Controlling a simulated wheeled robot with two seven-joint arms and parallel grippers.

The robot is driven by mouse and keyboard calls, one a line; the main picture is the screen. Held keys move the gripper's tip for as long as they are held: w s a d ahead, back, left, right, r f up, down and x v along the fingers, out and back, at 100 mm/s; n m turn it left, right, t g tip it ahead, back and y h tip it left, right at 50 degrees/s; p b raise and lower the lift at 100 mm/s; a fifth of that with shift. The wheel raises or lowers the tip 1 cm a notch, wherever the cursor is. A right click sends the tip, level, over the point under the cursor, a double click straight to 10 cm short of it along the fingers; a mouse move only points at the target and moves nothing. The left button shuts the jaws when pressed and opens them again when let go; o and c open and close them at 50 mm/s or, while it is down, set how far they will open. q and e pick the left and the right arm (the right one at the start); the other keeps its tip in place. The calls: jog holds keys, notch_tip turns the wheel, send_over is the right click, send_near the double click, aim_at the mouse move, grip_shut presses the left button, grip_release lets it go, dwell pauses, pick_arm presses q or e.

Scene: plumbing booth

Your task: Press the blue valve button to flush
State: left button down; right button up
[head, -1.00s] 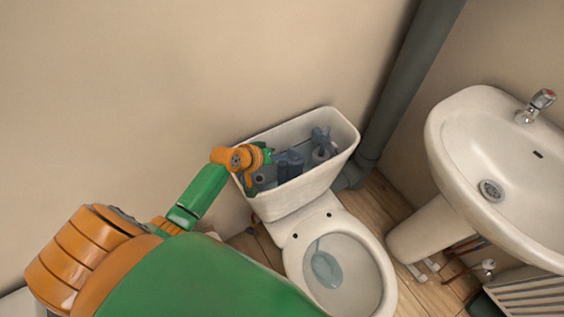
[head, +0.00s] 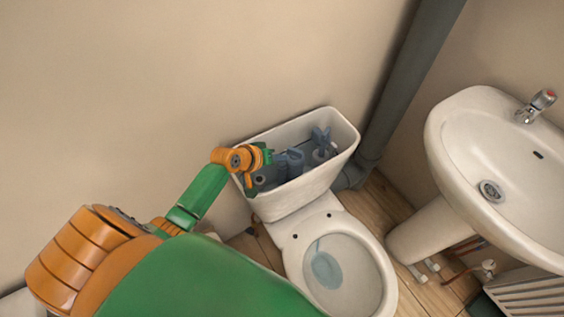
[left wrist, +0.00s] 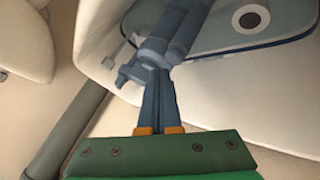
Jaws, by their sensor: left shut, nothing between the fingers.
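The open white cistern (head: 342,167) stands against the wall behind the toilet bowl. Inside it, a blue-grey valve (head: 293,162) stands near the middle. I cannot make out a separate button on top. My left gripper (head: 251,188) is at the cistern's left end, pointing down into it, left of the valve. In the left wrist view my left gripper (left wrist: 157,72) is shut and empty. Blue-grey valve parts (left wrist: 174,34) lie right beyond its tips there; I cannot tell whether they touch. My right gripper is out of view.
A second blue-grey fitting (head: 321,142) stands at the cistern's right end. The toilet bowl (head: 380,270) is in front, with water inside. A grey pipe (head: 408,85) runs down to the right, and a white sink (head: 462,135) stands further right.

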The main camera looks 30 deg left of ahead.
aim_at(280, 167)
pick_arm(q)
jog(key=shift+f, duration=0.1)
dwell(0.5)
jog(key=shift+f, duration=0.3)
jog(key=shift+f+b, duration=0.6)
dwell(0.6)
jog(key=shift+r+p, duration=1)
jog(key=shift+p, duration=0.1)
jog(key=shift+r, duration=0.1)
notch_tip(280, 167, up, 5)
jog(key=p, duration=0.5)
jog(key=shift+p, duration=0.3)
